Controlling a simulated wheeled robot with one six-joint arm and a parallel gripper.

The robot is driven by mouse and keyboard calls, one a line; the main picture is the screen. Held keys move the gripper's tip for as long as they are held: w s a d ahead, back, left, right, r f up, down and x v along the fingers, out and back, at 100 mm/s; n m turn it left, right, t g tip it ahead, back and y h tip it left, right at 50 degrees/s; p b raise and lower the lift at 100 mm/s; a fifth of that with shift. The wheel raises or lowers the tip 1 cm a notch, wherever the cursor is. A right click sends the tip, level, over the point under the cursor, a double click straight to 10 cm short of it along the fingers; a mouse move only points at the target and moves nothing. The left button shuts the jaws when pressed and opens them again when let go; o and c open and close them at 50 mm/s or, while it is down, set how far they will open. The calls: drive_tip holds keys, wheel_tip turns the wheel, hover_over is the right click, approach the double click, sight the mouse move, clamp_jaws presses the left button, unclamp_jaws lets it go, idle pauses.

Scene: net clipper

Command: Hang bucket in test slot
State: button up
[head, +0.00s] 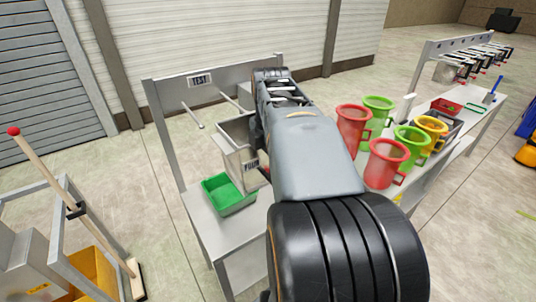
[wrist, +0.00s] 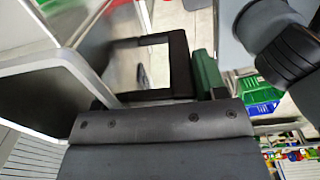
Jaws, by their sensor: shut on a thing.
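A grey metal bucket (head: 238,152) with a dark label on its side hangs beside my arm in the head view, in front of the test stand and above the bench. My gripper (wrist: 178,68) is shut on the bucket; my forearm hides most of the grip in the head view. In the wrist view, pale metal surfaces fill the left, but the exact contact is unclear. The test slot is a metal frame with a TEST sign (head: 199,80) and two prongs, the left one (head: 185,113) clear and the right one (head: 234,98) partly hidden. The bucket appears lower than the prongs.
A green tray (head: 228,195) sits on the bench below the bucket. Red, green and yellow jugs (head: 387,162) crowd the bench at right. A rack with several hanging items (head: 485,60) stands farther back. A broom (head: 75,210) leans at left.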

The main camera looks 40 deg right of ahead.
drive_tip(key=w+p, duration=0.1)
drive_tip(key=w, duration=0.5)
drive_tip(key=shift+d+p, duration=0.35)
idle(0.6)
